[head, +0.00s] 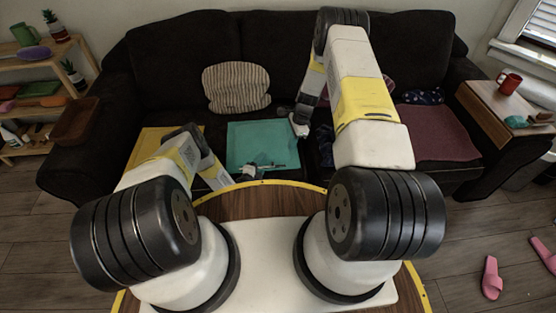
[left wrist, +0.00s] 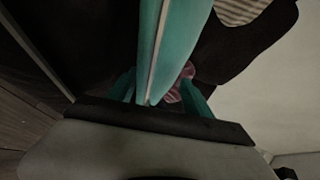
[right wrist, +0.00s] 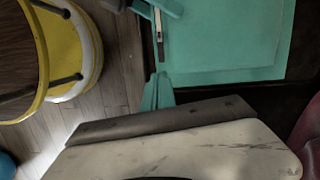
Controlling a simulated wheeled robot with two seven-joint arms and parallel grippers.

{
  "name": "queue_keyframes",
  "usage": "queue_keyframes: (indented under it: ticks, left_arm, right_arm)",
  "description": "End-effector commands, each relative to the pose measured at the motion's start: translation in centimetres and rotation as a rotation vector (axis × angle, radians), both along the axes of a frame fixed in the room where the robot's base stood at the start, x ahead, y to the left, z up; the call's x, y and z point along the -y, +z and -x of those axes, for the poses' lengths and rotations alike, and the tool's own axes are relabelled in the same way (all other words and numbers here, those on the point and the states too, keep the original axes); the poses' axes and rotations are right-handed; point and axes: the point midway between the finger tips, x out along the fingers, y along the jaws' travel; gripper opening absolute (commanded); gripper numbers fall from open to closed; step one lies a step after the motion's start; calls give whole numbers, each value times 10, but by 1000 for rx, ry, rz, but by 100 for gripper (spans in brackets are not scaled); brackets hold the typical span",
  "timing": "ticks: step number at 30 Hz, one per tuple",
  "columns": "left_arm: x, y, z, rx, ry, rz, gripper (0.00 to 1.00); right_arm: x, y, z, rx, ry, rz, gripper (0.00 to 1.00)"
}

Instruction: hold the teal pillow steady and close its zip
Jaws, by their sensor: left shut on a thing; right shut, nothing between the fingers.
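The teal pillow (head: 262,142) lies on the front of the dark sofa seat. In the left wrist view the pillow (left wrist: 178,42) is seen edge-on, with a pale zip strip (left wrist: 155,45) along its edge. My left gripper (head: 252,170) is shut on the pillow at its front edge; its teal fingers (left wrist: 160,92) lie either side of it. My right gripper (head: 300,122) is shut and empty near the pillow's right side. In the right wrist view its fingers (right wrist: 158,90) are together, just off the pillow's corner (right wrist: 230,45). The zip's slider cannot be made out.
A striped cushion (head: 236,88) leans on the sofa back (head: 185,50). A yellow cloth (head: 160,145) lies left of the pillow and a maroon cloth (head: 435,132) right. A wooden arm tray (head: 505,115) holds a red mug (head: 509,83). Pink slippers (head: 491,278) lie on the floor.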

Motion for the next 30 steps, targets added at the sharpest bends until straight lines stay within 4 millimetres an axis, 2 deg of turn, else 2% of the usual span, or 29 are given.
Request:
queue_keyframes:
  ticks: [3,8,21,24,30]
  left_arm:
    - [-1,-1,1,-4,1,0,0]
    - [-1,-1,1,-4,1,0,0]
    - [-1,-2,1,-6,1,0,0]
    - [-1,-2,1,-6,1,0,0]
    - [0,-2,1,-6,1,0,0]
  right_arm:
    - [11,-1,-1,-12,-105,-28,0]
    - [9,-15,-1,-17,-133,-35,0]
    - [-15,-100,-1,-14,-128,-35,0]
    - [-33,-96,-1,-14,-126,-35,0]
    - [-49,-96,0,-14,-128,-34,0]
